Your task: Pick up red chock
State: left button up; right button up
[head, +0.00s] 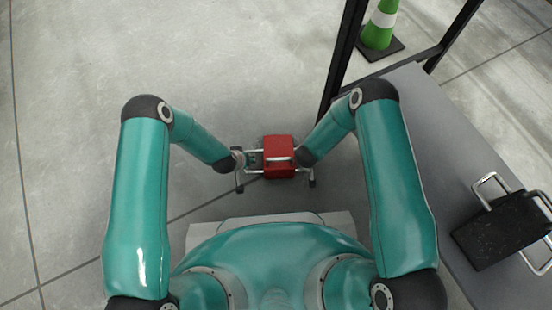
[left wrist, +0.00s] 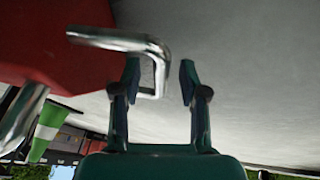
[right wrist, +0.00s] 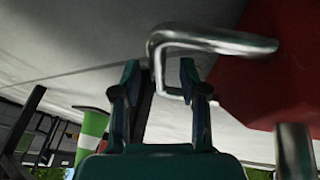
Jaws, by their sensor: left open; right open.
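The red chock (head: 278,150) is a red block with silver bar handles, low in front of my base in the head view. In the left wrist view the red chock (left wrist: 50,50) fills the upper left, and its bent handle (left wrist: 115,41) reaches between the fingers of my open left gripper (left wrist: 159,75). In the right wrist view the red chock (right wrist: 285,75) is at the right, and a bent handle (right wrist: 215,40) reaches between the fingers of my open right gripper (right wrist: 158,75). The grippers are at opposite sides of the chock. I cannot tell whether the fingers touch the handles.
A grey platform (head: 420,120) with a black frame (head: 343,60) stands at the right. A black chock with silver handles (head: 497,232) lies on it. A green and white cone (head: 379,27) stands behind the frame. The concrete floor (head: 70,90) at the left is clear.

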pick_arm(q)
jog(key=shift+w+f, duration=0.1)
jog(key=shift+f, duration=0.2)
pick_arm(e)
jog(key=shift+w+d+f, duration=0.1)
jog(key=shift+f, duration=0.15)
pick_arm(q)
jog(key=shift+c, duration=0.3)
pick_arm(e)
jog(key=shift+c, duration=0.3)
pick_arm(q)
grip_shut()
pick_arm(e)
grip_shut()
pick_arm(q)
jog(key=shift+r, duration=0.1)
